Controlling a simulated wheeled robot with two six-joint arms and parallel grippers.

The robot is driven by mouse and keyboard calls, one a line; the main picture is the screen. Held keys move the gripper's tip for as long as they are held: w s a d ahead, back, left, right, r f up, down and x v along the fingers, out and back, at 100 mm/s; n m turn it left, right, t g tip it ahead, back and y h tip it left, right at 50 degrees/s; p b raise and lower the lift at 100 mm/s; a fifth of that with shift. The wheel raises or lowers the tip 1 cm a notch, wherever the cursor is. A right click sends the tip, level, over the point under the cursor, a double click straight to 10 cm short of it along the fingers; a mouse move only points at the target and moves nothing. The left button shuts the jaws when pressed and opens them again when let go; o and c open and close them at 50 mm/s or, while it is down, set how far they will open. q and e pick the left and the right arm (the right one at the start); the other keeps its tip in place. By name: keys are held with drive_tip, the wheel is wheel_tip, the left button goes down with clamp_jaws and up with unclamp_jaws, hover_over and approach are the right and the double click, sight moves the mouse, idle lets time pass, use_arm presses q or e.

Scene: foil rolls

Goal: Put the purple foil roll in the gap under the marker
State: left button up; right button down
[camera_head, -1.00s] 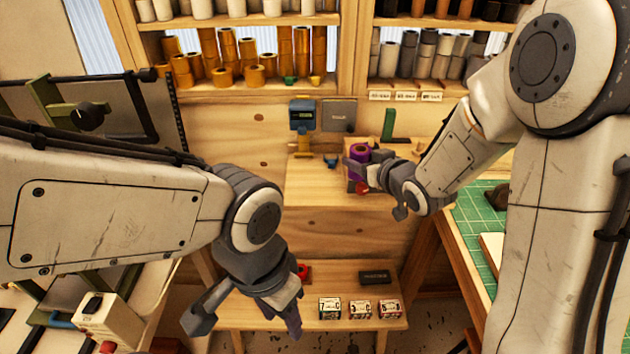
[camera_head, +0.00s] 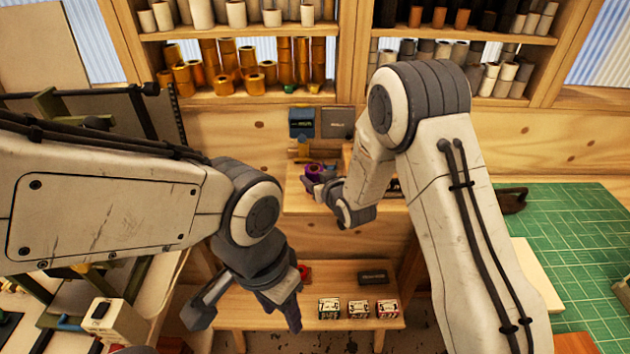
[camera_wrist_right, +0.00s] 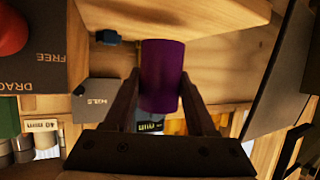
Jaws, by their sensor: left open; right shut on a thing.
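The purple foil roll (camera_head: 313,168) is held by my right gripper (camera_head: 315,181) over the small wooden bench at the back wall. In the right wrist view the roll (camera_wrist_right: 162,62) sits between the two fingers of my right gripper (camera_wrist_right: 160,90), which is shut on it. My left gripper (camera_head: 243,318) is open and empty, in front of the low shelf. A small green piece (camera_head: 290,88) stands on the ledge before the gold rolls; I cannot tell whether it is the marker. No gap can be made out for certain.
Gold rolls (camera_head: 248,80) and grey rolls (camera_head: 490,78) fill the back shelves. A blue device (camera_head: 302,122) stands behind the bench. Several small boxes (camera_head: 358,309) lie on the low shelf (camera_head: 255,317). A green cutting mat (camera_head: 575,240) covers the right table.

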drive_tip(key=shift+f+p, duration=0.35)
drive_tip(key=shift+f, duration=0.75)
drive_tip(key=shift+f+b, duration=0.2)
drive_tip(key=shift+b, duration=0.1)
drive_tip(key=shift+c, duration=1.1)
unclamp_jaws()
